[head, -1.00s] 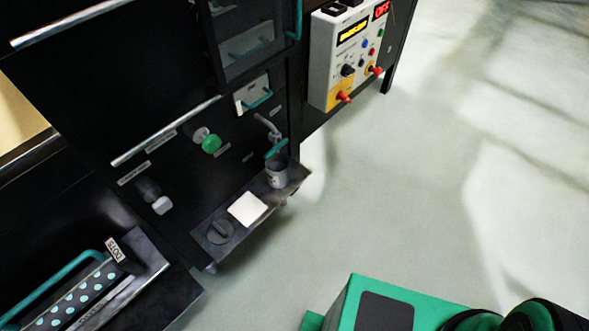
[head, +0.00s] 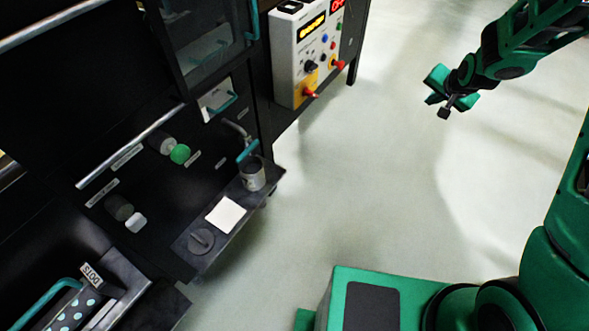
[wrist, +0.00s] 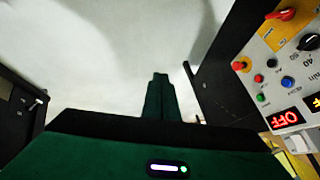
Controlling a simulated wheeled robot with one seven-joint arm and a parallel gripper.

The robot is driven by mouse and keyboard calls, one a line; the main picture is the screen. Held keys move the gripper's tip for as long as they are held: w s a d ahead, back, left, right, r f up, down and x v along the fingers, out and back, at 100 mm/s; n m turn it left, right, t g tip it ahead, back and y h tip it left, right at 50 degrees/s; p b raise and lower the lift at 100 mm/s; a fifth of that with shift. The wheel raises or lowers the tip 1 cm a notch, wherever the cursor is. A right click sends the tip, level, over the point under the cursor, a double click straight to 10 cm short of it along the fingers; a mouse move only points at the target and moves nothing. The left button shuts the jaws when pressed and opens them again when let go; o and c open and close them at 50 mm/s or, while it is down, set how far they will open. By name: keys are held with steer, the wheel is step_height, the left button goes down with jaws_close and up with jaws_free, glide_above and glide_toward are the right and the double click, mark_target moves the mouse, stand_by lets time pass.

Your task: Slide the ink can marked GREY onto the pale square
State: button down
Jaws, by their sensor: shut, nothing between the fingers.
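The ink can (head: 252,174) is a small grey cylinder standing upright on a narrow dark shelf (head: 187,243), under a tap with a teal handle. Its marking is too small to read. The pale square (head: 226,215) lies flat on the same shelf, to the left of the can and apart from it. My gripper (head: 444,112) hangs over open floor at the upper right of the head view, far from the can, and is shut and empty. In the wrist view its dark green fingers (wrist: 160,95) show together; neither can nor square shows there.
A dark round knob or lid (head: 201,241) sits on the shelf left of the square. A control box (head: 307,50) with buttons and a lit display hangs beyond the can. Green and white knobs (head: 180,154) stick out of the black machine front. Pale floor right of the shelf is clear.

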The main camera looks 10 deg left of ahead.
mark_target(251, 169)
steer(key=w+a+f+t+y, duration=0.25)
steer(key=a+f, duration=0.65)
steer(key=a, duration=0.5)
steer(key=w+a+f+t+y, duration=0.1)
steer(key=w+a+f+y, duration=0.25)
steer(key=a+f, duration=0.85)
steer(key=s+a+f+m+y, duration=0.1)
steer(key=s+a+f+y, duration=0.3)
steer(key=s+a+f, duration=0.45)
steer(key=s+a+f+m+y, duration=0.1)
steer(key=s+a+f+y, duration=0.35)
steer(key=s, duration=0.65)
steer(key=shift+t+h, duration=0.35)
steer(key=shift+h, duration=0.2)
steer(key=x, duration=1.1)
steer(key=shift+s+a+f, duration=0.25)
steer(key=shift+f, duration=0.15)
steer(key=shift+s+a, duration=0.5)
steer(key=shift+s, duration=0.3)
steer(key=shift+s+a, duration=0.15)
steer(key=shift+s, duration=0.35)
steer(key=shift+s+a, duration=0.2)
steer(key=shift+s, duration=0.25)
